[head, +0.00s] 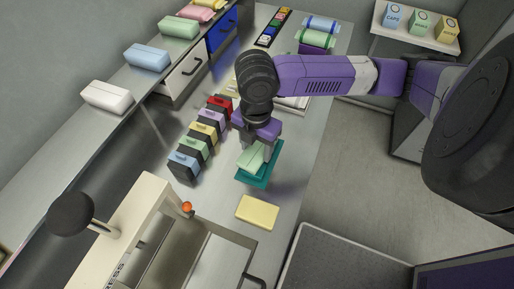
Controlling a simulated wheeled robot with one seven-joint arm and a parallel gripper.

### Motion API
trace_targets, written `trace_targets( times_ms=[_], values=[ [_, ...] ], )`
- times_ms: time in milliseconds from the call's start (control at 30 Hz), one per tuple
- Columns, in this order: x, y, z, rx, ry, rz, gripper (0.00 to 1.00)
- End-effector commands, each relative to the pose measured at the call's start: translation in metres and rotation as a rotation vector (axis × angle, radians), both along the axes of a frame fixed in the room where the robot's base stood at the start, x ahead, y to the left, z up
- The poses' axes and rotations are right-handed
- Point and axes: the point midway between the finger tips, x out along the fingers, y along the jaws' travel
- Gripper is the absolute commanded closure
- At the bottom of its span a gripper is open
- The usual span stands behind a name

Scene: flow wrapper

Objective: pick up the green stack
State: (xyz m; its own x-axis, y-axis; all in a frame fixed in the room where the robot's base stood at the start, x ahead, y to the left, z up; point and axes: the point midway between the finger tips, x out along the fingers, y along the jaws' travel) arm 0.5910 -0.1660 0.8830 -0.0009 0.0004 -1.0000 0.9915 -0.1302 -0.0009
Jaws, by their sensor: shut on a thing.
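The green stack (250,159) is a small pale green block under my gripper on the metal counter. My gripper (261,149) points down from above and is shut on the green stack, with its fingers at the stack's sides. A teal tray (263,178) lies under the stack. I cannot tell whether the stack touches the tray or is a little above it. The far side of the stack is hidden by my gripper.
A pale yellow block (257,212) lies on the counter in front of the tray. A row of black boxes with coloured fronts (184,165) stands to the left. A press frame with an orange knob (187,207) is at the front left. Wrapped packs (106,97) line the shelf.

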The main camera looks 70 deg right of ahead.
Motion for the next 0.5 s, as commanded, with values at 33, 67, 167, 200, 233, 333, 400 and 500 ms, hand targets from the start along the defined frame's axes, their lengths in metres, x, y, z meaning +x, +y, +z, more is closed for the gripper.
trace_targets(
  times_ms=[33, 67, 167, 200, 233, 333, 400, 500],
  values=[
    [0.000, 0.000, 0.001, 0.000, 0.000, 0.000, 0.84],
    [0.000, 0.000, 0.002, 0.000, 0.000, 0.000, 0.84],
    [0.000, -0.001, 0.008, -0.002, -0.001, 0.000, 0.84],
    [0.001, -0.001, 0.011, -0.002, -0.002, -0.001, 0.84],
    [0.001, -0.001, 0.014, -0.002, -0.002, 0.000, 0.84],
    [0.001, 0.000, 0.029, -0.002, -0.003, 0.003, 0.84],
    [0.001, -0.001, 0.043, -0.003, -0.004, 0.002, 0.84],
    [0.001, -0.001, 0.069, -0.004, -0.006, 0.003, 0.84]
  ],
)
